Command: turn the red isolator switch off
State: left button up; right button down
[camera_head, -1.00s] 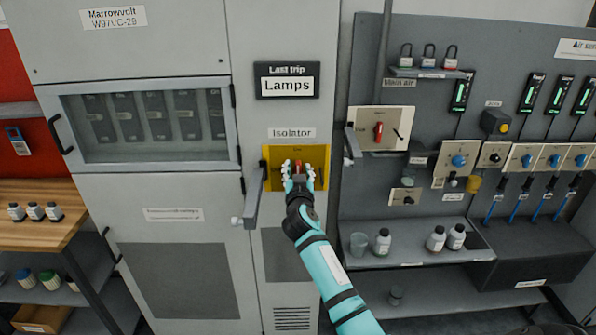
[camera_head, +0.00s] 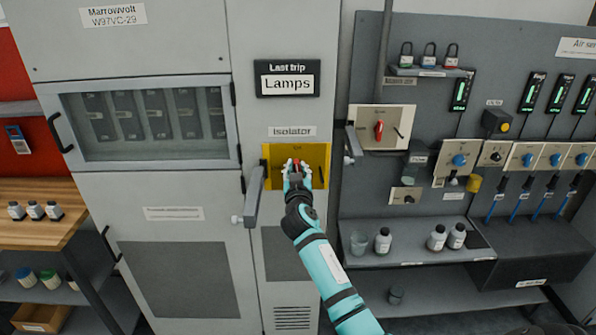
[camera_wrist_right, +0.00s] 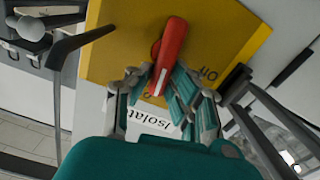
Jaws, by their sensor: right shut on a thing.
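The red isolator switch (camera_wrist_right: 168,58) is a red handle on a yellow plate (camera_head: 318,158), under the "Isolator" label on the grey cabinet. In the right wrist view the yellow plate (camera_wrist_right: 120,50) fills the top, and part of an "O" marking shows beside the handle. My right gripper (camera_head: 298,168) is at the plate, its fingers closed around the red handle. In the wrist view the right gripper's fingers (camera_wrist_right: 172,92) lie on both sides of the handle's lower end. In the head view the fingers hide most of the handle. My left gripper is not in view.
A grey lever handle (camera_head: 254,195) stands out from the cabinet just left of the plate. Another red switch (camera_head: 379,130) sits on a beige plate to the right. A shelf with bottles (camera_head: 383,241) is at the lower right, and a wooden bench (camera_head: 40,228) at the left.

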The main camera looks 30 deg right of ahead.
jog(key=shift+w+a+f+n+p, duration=0.15)
jog(key=shift+a+f+n, duration=0.15)
jog(key=shift+n, duration=2.4)
jog(key=shift+w+a+f+n+p, duration=0.1)
jog(key=shift+a+f+n+p, duration=0.2)
jog(key=shift+n, duration=2.4)
jog(key=shift+w+a+f+n, duration=0.15)
jog(key=shift+f+n, duration=0.25)
jog(key=shift+n, duration=2.3)
jog(key=c, duration=1.2)
grip_release()
jog(key=shift+c, duration=0.2)
jog(key=v, duration=1.2)
